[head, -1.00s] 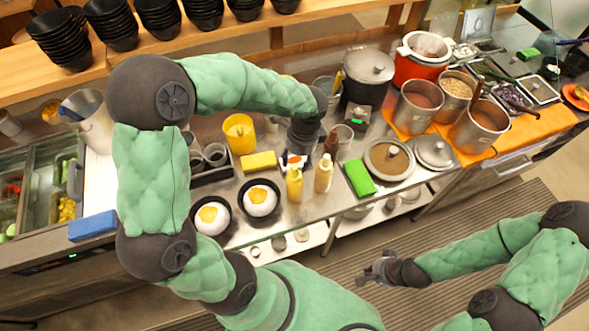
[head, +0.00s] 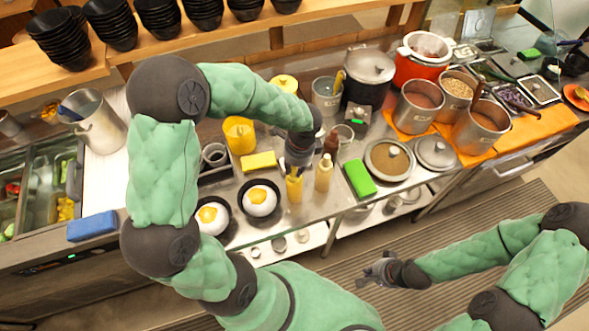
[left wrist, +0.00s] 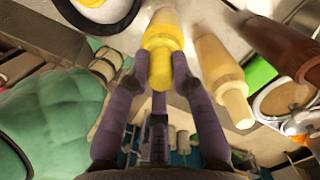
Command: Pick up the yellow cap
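The yellow cap (left wrist: 159,66) is the narrow top of a yellow squeeze bottle (left wrist: 176,30), which stands upright near the front edge of the steel counter (head: 345,205). In the left wrist view the cap lies between the two fingers of my left gripper (left wrist: 164,76). The fingers look spread, with only slim gaps beside the cap; firm contact is not visible. In the head view my left gripper (head: 297,168) is right over this bottle (head: 294,190) and hides its top. My right gripper (head: 374,272) is open and empty, in front of the counter, away from the bottle.
A paler bottle (head: 323,178) stands close to the right, with a brown bottle (head: 331,143) behind it. Two black bowls with eggs, one of them (head: 260,200) nearby, sit to the left. A yellow block (head: 259,161) and a green block (head: 359,178) lie on either side.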

